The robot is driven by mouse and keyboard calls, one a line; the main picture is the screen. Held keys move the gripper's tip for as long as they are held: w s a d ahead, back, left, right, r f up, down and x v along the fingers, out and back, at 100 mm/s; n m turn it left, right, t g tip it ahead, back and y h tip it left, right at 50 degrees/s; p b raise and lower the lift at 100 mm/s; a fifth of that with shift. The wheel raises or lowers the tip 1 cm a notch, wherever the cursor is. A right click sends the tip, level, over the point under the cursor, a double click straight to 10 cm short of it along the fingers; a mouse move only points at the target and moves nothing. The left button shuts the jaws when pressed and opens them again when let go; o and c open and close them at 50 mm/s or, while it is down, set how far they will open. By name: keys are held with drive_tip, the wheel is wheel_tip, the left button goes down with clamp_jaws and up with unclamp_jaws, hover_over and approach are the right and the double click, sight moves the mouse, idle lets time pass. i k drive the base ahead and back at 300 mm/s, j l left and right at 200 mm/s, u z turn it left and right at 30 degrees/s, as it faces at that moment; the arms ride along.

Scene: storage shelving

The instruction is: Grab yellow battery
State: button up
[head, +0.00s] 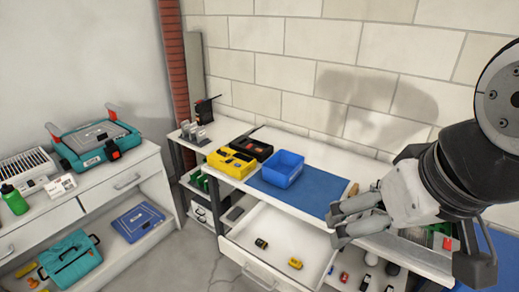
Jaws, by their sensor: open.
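A small yellow object (295,264), which looks like the yellow battery, lies in the open white drawer (283,222) below the workbench. It is too small to make out in detail. A small dark object with a yellowish part (261,243) lies to its left in the same drawer. My gripper (333,222) is open, with nothing seen between its fingers. It appears above and to the right of the yellow object, apart from it, and covers part of the bench's right side.
A blue mat (310,196), a blue bin (283,169), a yellow container (231,163) and a dark container (257,149) are on the bench. Several items sit on the shelf right of the drawer. A white cabinet (95,202) with a teal case (98,143) stands left. Grey floor (195,255) lies between.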

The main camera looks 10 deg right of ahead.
sight(297, 264)
drive_tip(key=k+l+u, duration=0.15)
drive_tip(key=i+l, duration=0.1)
drive_tip(key=i, duration=0.45)
drive_tip(key=k, duration=0.5)
drive_tip(key=i+l+z, duration=0.2)
drive_tip(key=z, duration=0.3)
drive_tip(key=i+l+z, duration=0.1)
drive_tip(key=i+z, duration=0.35)
drive_tip(key=k, duration=0.1)
